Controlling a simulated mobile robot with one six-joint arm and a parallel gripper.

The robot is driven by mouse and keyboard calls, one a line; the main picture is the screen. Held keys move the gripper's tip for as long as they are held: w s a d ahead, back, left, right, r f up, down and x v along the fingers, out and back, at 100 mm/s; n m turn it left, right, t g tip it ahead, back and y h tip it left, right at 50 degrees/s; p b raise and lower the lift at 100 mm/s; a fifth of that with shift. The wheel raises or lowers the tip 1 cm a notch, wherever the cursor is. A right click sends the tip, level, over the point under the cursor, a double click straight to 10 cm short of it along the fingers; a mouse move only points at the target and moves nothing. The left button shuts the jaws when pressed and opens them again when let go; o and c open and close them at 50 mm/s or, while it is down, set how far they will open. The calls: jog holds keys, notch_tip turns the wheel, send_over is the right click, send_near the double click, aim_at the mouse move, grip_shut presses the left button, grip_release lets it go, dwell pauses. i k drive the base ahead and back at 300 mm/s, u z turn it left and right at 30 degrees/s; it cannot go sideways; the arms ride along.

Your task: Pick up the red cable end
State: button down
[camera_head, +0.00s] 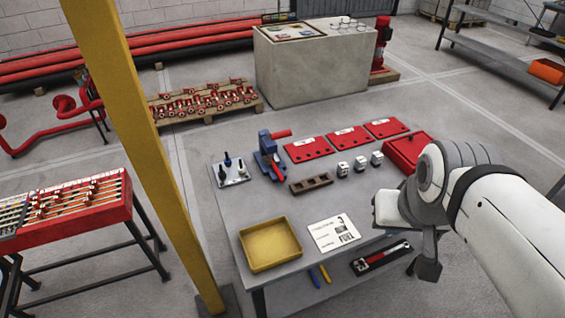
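I cannot clearly make out a red cable end. A grey work table (222,204) stands in the middle of the view. On its back left is a blue bench tool (268,150) with a short red bar (281,134) at its top; whether that bar is a cable cannot be told. My gripper (428,264) hangs at the end of my white and grey arm, over the table's right side. Its fingertips cannot be made out, nor whether it holds anything. My arm hides part of the table's right side.

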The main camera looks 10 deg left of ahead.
aim_at(273, 164)
jog(key=z, duration=0.15)
jog(key=k, duration=0.85)
jog(key=u, duration=0.55)
jog(key=i, duration=1)
jog(key=u, duration=0.05)
